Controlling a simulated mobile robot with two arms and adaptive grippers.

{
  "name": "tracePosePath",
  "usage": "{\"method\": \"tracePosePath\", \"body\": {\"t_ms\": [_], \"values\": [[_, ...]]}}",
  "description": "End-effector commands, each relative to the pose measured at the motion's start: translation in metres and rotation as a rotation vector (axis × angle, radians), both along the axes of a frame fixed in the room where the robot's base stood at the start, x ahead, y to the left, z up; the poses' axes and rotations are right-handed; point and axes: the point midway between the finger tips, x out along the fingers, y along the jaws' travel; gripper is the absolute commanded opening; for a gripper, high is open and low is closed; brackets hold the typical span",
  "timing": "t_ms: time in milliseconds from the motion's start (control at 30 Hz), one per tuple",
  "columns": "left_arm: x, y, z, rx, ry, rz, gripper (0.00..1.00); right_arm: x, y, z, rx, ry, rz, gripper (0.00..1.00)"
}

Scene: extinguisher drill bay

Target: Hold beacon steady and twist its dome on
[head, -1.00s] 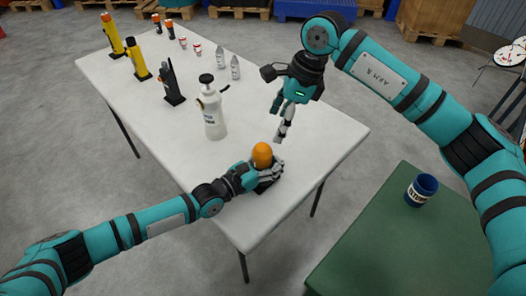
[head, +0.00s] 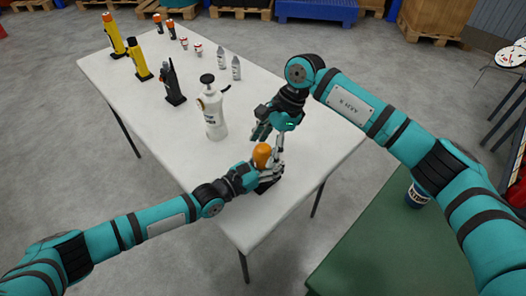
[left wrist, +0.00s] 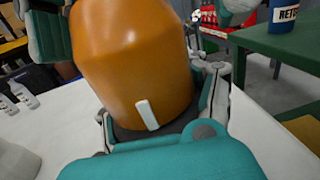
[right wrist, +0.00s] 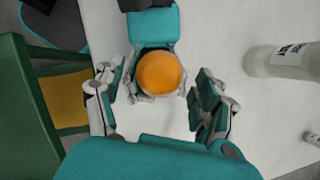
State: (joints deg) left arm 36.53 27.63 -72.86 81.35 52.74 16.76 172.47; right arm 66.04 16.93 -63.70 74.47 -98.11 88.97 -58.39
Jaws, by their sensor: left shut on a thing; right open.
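The beacon stands on the white table near its front corner, with its orange dome (head: 262,154) on top. The dome fills much of the left wrist view (left wrist: 135,60), with a small white mark low on its side, above a dark base (left wrist: 150,132). My left gripper (head: 268,172) is shut around the beacon's base, below the dome. My right gripper (head: 268,140) is open above and beside the dome. In the right wrist view the dome (right wrist: 160,73) lies between and ahead of the open fingers, apart from them. Whether the dome is seated is hidden.
A white spray bottle (head: 212,112) stands on the table (head: 180,150) behind the beacon. A radio, yellow torches and small bottles stand farther back.

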Motion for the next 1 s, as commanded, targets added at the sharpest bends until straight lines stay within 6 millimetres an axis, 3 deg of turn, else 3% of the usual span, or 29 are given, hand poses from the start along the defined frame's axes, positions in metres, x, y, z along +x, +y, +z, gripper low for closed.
{"method": "tracePosePath", "body": {"t_ms": [200,500,933,1000], "values": [[0.0,0.0,-0.001,0.001,0.0,0.0,0.0,-0.002,0.007,-0.018,0.0,0.0,-0.001,0.73],[0.0,0.0,-0.001,0.001,0.0,0.0,0.0,-0.003,0.008,-0.02,-0.001,0.0,-0.001,0.73],[0.0,0.0,-0.001,0.002,-0.001,0.0,0.0,-0.002,0.007,-0.02,-0.001,-0.001,-0.001,0.18],[0.0,0.0,-0.001,0.002,-0.001,0.0,0.0,-0.002,0.007,-0.02,-0.001,-0.001,-0.001,0.16]]}}
